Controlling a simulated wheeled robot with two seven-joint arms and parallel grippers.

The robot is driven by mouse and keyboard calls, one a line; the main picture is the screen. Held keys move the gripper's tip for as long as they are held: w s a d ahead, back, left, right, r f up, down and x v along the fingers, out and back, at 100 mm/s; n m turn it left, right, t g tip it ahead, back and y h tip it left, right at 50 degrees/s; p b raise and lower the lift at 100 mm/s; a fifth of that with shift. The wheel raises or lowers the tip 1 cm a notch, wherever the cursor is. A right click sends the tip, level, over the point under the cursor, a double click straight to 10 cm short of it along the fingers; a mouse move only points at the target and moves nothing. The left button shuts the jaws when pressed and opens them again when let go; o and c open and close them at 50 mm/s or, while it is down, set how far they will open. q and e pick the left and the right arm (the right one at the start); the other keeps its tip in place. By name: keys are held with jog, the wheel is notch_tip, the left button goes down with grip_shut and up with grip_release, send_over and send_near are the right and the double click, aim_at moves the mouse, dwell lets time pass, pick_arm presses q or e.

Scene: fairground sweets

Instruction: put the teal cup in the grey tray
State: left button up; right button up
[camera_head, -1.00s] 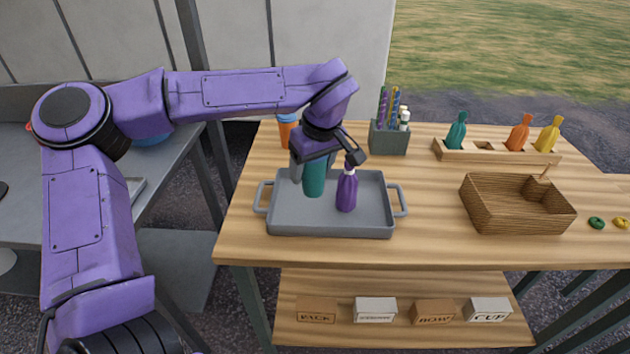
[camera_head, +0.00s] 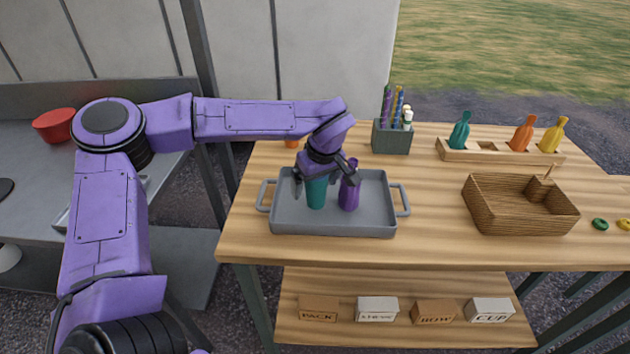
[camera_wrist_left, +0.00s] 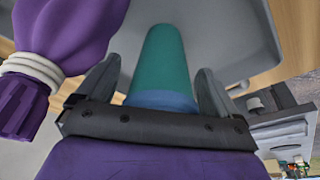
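The teal cup (camera_head: 317,194) stands upright in the grey tray (camera_head: 283,222), left of the tray's middle. In the left wrist view the teal cup (camera_wrist_left: 160,65) shows a blue band at its near end. My left gripper (camera_head: 322,188) is over the cup, with one finger on each side of it. In the left wrist view, the left gripper (camera_wrist_left: 158,85) has narrow gaps between its fingers and the cup, so it looks open around it. My right gripper is not in view.
A purple bottle (camera_head: 349,194) stands in the tray, close to the right of the gripper. A grey holder with striped sticks (camera_head: 391,138) is behind. A wicker basket (camera_head: 518,215) and a wooden rack of bottles (camera_head: 500,155) are at right. An orange object (camera_head: 291,143) is partly hidden behind my arm.

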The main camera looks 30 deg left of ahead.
pick_arm(q)
jog(key=v, duration=1.2)
jog(key=shift+r, duration=0.2)
